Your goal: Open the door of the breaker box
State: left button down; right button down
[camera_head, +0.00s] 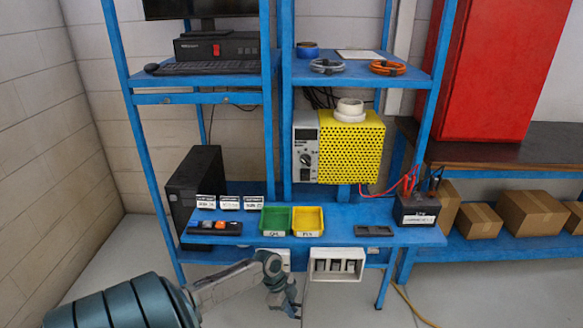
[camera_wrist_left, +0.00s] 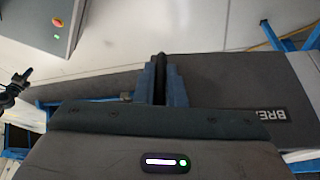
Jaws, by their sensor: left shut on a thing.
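In the wrist view a dark grey panel (camera_wrist_left: 225,85) runs across the picture, with a cut-off label reading "BRE" at its right end. My left gripper (camera_wrist_left: 162,80) is shut on a narrow dark handle (camera_wrist_left: 160,64) standing out from this panel. In the head view my left gripper (camera_head: 287,300) is low, below the blue bench and left of a white open-fronted box (camera_head: 338,277) with several switch-like parts inside. A smaller pale labelled piece (camera_head: 273,254) shows above the gripper. How the panel joins the box cannot be told. My right gripper is not in view.
Green (camera_head: 275,220) and yellow (camera_head: 308,220) bins stand on the bench shelf (camera_head: 345,216). A black battery-like box (camera_head: 417,209) with red leads sits at its right. A bench leg (camera_head: 385,288) stands right of the white box. Floor at front is clear.

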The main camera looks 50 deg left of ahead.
pick_arm(q)
jog(key=c, duration=1.8)
grip_release()
jog(key=b+v, duration=0.1)
jog(key=v, duration=0.9)
jog(key=shift+a+r, duration=0.15)
jog(key=shift+r, duration=0.2)
